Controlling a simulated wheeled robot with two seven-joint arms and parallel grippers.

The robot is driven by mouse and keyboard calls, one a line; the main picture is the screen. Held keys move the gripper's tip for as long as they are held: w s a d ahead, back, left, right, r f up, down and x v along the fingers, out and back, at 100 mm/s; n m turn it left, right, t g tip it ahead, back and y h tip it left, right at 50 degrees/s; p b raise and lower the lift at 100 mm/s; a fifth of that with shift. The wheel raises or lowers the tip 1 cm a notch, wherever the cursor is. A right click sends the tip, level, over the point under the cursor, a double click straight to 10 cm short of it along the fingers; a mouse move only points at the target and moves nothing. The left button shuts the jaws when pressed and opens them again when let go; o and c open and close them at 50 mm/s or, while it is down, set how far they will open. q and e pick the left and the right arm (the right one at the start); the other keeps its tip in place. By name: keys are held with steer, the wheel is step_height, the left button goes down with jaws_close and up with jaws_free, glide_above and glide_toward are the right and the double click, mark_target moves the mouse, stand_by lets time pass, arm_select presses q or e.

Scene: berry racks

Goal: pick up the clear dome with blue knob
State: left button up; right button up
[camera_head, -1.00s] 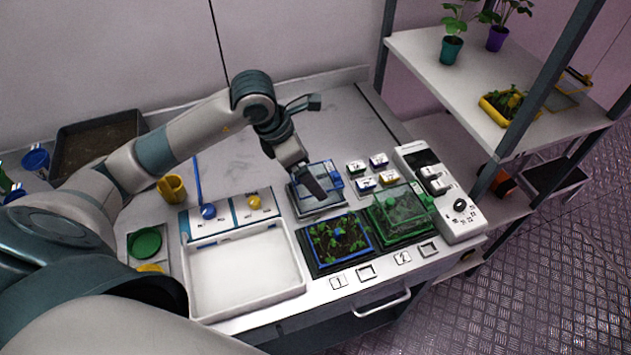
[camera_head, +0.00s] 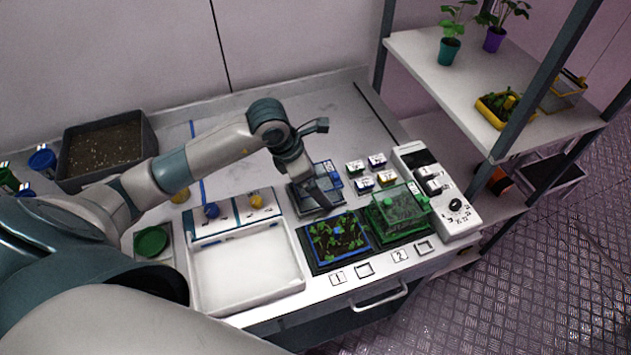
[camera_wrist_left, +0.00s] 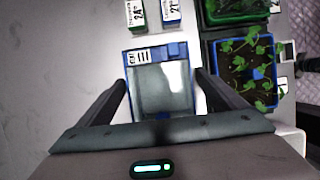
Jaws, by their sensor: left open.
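The clear dome (camera_head: 331,170) has blue edges and a blue knob (camera_head: 336,182). It sits on a dark base on the bench, behind the blue-rimmed seedling tray (camera_head: 340,262). My left gripper (camera_head: 322,196) is over the dome and partly hides it in the head view. In the left wrist view the dome (camera_wrist_left: 160,88) lies between the two open fingers of my left gripper (camera_wrist_left: 161,80), with a labelled blue strip at its far edge. I cannot tell whether the fingers touch it. My right gripper is in neither view.
A green-edged clear dome (camera_head: 400,207) covers the tray to the right. Small labelled boxes (camera_head: 366,183) and a white instrument (camera_head: 437,190) stand close by. A white tray (camera_head: 246,316) is at the front left. Shelves (camera_head: 470,85) rise on the right.

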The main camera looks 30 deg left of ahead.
arm_select(q)
steer(key=c, duration=1.2)
step_height(320, 180, up, 9)
steer(key=b, duration=0.3)
steer(key=shift+f, duration=0.1)
steer(key=shift+r, duration=0.65)
